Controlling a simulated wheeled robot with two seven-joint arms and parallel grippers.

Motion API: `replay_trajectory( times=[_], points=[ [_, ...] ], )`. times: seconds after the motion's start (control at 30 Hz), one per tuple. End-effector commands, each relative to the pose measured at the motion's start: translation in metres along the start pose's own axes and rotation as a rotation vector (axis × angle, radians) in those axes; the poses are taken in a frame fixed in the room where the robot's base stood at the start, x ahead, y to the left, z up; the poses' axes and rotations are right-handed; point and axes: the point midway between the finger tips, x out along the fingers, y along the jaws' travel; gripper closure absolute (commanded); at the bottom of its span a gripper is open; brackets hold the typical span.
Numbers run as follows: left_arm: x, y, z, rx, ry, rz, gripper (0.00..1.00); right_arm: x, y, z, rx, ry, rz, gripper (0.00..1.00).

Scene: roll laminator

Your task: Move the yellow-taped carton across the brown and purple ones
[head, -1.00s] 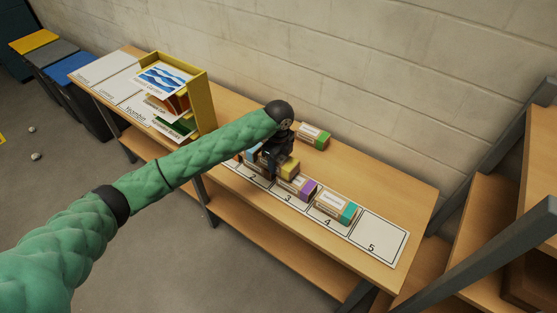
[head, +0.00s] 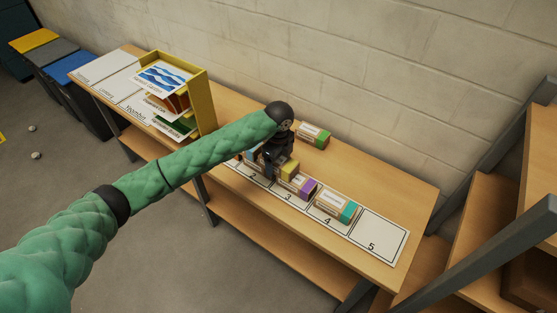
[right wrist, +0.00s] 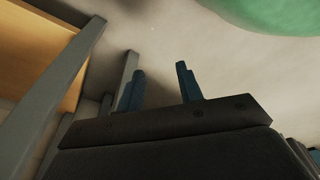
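The purple-taped carton (head: 307,189) lies just right of the yellow one, by slot 3. No brown-taped carton shows clearly; a small dark bit shows left of my gripper, mostly hidden. In the right wrist view my right gripper (right wrist: 160,88) is open and empty, its two blue-grey fingers apart.
A teal-taped carton (head: 338,205) lies on slot 4. Slot 5 (head: 380,238) is bare. A yellow rack (head: 203,105) with picture cards stands left. A grey rail (head: 500,245) rises at the right.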

Motion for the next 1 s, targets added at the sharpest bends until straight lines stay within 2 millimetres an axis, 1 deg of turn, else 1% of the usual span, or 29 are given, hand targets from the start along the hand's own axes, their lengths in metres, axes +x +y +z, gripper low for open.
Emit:
replay_trajectory(
  times=[0.23,0.37,0.5,0.7,0.8,1.0],
  points=[
    [0.001,0.0,0.0,0.0,0.0,0.001,0.2,0.0,-0.001,0.007,0.0,-0.007,-0.001,0.64],
    [-0.006,0.0,0.0,0.001,-0.001,-0.001,0.2,0.002,-0.003,0.017,0.001,-0.022,-0.003,0.64],
    [-0.022,0.0,0.0,0.001,-0.001,-0.001,0.2,-0.011,-0.01,-0.003,0.006,-0.021,-0.011,0.64],
    [-0.051,0.0,0.0,0.002,0.0,-0.002,0.2,-0.026,-0.015,-0.019,0.013,-0.033,-0.017,0.64],
    [-0.063,-0.001,0.0,0.0,-0.001,-0.002,0.2,-0.033,-0.017,-0.025,0.016,-0.038,-0.02,0.64],
    [-0.076,0.0,0.0,0.0,0.0,0.001,0.2,-0.042,-0.019,-0.031,0.019,-0.043,-0.023,0.64]
  ],
)
